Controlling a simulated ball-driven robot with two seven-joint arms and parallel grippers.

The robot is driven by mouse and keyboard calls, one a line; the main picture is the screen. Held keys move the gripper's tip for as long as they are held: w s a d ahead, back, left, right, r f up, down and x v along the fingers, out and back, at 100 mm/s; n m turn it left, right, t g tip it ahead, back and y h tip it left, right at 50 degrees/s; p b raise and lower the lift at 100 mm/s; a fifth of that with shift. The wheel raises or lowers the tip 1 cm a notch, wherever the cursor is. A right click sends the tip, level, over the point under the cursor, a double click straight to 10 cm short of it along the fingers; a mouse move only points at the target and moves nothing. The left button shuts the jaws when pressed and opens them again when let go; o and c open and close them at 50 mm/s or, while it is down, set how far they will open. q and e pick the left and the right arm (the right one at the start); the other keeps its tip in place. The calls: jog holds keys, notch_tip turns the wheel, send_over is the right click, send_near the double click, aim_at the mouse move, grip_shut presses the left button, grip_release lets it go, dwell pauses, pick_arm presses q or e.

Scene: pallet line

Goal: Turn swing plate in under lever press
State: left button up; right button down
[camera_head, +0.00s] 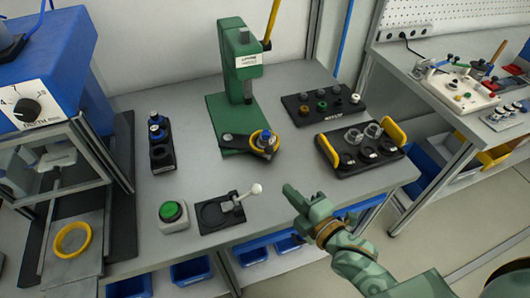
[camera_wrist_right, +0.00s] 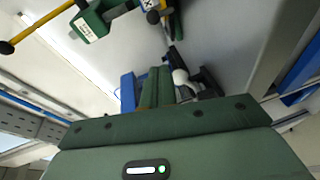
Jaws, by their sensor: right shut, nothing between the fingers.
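The green lever press (camera_head: 240,80) stands at the back middle of the table, its yellow lever (camera_head: 271,22) raised. It shows tilted at the upper left of the wrist view (camera_wrist_right: 88,25). The dark swing plate (camera_head: 239,140) sits low at the front of the press, reaching right over the base. A part with a yellow ring (camera_head: 263,140) sits on its right end, out to the right of the press column. My right gripper (camera_head: 289,189) is shut and empty, in front and to the right of the plate and apart from it. My left gripper is not in view.
A black fixture with a white-ball lever (camera_head: 256,189) is left of my right gripper; a green button box (camera_head: 173,214) stands beside it. A black tray with yellow handles (camera_head: 359,155) and a rack of pegs (camera_head: 322,104) are right. A blue machine (camera_head: 45,70) stands left.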

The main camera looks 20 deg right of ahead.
jog(key=shift+w+a, duration=0.1)
jog(key=shift+w, duration=0.35)
jog(key=b+x, duration=0.2)
jog(key=x, duration=0.6)
jog(key=shift+w+a+f, duration=0.15)
jog(key=shift+w, duration=0.15)
jog(key=w+d, duration=0.1)
jog(key=w, duration=0.1)
jog(key=shift+w+d+f+b, duration=0.3)
jog(key=shift+d+f+b, duration=0.05)
jog(key=shift+d+b, duration=0.05)
jog(key=shift+w+d, duration=0.15)
jog(key=shift+w, duration=0.1)
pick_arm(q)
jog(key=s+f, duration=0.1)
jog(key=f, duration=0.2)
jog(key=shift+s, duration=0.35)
